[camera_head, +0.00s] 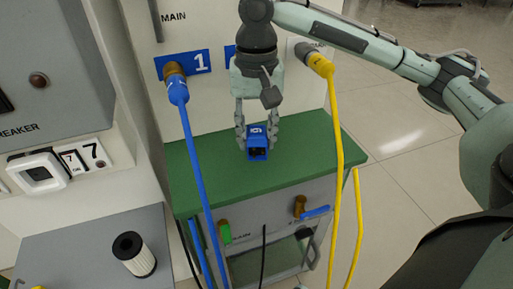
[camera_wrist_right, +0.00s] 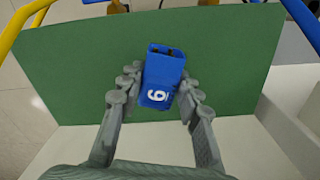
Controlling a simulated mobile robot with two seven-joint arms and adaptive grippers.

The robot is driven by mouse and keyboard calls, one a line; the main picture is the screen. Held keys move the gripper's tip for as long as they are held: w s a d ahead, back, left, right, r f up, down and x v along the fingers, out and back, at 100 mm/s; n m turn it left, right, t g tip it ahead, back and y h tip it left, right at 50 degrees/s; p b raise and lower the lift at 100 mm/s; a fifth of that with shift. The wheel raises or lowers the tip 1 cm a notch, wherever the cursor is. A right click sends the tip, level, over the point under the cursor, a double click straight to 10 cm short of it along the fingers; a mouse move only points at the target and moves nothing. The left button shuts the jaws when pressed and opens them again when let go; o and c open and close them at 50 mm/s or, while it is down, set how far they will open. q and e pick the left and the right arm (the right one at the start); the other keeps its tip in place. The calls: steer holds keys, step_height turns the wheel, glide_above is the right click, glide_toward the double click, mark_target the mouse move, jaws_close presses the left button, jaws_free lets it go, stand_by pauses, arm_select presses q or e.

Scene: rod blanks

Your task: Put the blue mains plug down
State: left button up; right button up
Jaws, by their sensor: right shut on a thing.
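The blue mains plug (camera_head: 257,147) is a small block with a white digit on its face. It is between the fingers of my right gripper (camera_head: 257,138), which points down over the green top (camera_head: 310,150) of the cabinet. In the right wrist view the plug (camera_wrist_right: 163,72) is clasped between the two jointed fingers, slightly tilted, with the green top (camera_wrist_right: 85,80) behind it. I cannot tell whether its underside touches the green top. My left gripper is not in view.
A blue hose (camera_head: 193,140) and a yellow hose (camera_head: 336,130) hang from wall fittings either side of my right gripper. The green top is clear around the plug.

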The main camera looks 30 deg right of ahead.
mark_target(256, 150)
step_height(256, 150, down, 2)
steer(key=shift+f, duration=0.9)
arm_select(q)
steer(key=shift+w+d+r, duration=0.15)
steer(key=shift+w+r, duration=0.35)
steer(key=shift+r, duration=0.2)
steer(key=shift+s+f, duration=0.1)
arm_select(e)
steer(key=shift+f, duration=0.1)
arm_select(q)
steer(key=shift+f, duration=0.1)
arm_select(e)
steer(key=o, duration=1.2)
